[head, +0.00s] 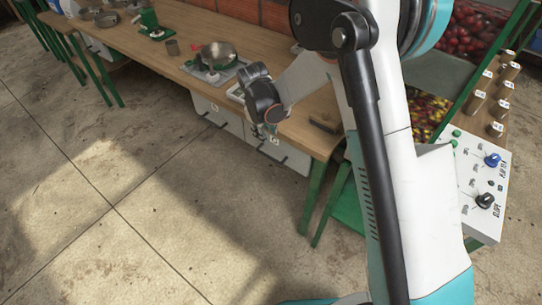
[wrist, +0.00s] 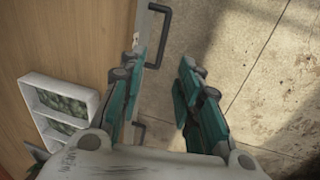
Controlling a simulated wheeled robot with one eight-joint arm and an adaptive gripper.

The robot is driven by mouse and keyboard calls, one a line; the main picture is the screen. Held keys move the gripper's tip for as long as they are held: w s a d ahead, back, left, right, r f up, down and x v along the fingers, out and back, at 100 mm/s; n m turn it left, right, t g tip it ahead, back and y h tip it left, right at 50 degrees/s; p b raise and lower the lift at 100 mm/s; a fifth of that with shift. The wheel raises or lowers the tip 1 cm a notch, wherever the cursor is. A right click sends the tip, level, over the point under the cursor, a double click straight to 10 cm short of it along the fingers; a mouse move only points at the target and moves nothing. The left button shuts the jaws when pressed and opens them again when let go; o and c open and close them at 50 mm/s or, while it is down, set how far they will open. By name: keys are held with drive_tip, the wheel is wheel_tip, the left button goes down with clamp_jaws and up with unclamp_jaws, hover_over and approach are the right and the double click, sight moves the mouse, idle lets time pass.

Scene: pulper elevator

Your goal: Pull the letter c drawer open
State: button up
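The label letters are too small to read, so I cannot tell which drawer is c. My gripper (head: 268,131) hangs at the bench's front edge, by the right drawer, and partly hides its front. In the wrist view my gripper (wrist: 164,66) is open and empty, with teal fingers apart. One black handle (wrist: 166,35) lies just beyond the left finger's tip; another handle (wrist: 139,132) shows lower, behind that finger.
A white tray of green beans (wrist: 27,95) lies on the benchtop (wrist: 65,35). My arm covers the right middle of the head view. A control panel (head: 487,178) stands at the right. The concrete floor before the drawers is clear.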

sight(270, 157)
drive_tip(key=b+x, duration=0.1)
drive_tip(key=x, duration=0.4)
drive_tip(key=b+x, duration=0.2)
drive_tip(key=x, duration=0.3)
drive_tip(key=b+x, duration=0.2)
drive_tip(key=x, duration=0.3)
drive_tip(key=shift+s+a+f, duration=0.25)
drive_tip(key=shift+a, duration=0.1)
clamp_jaws()
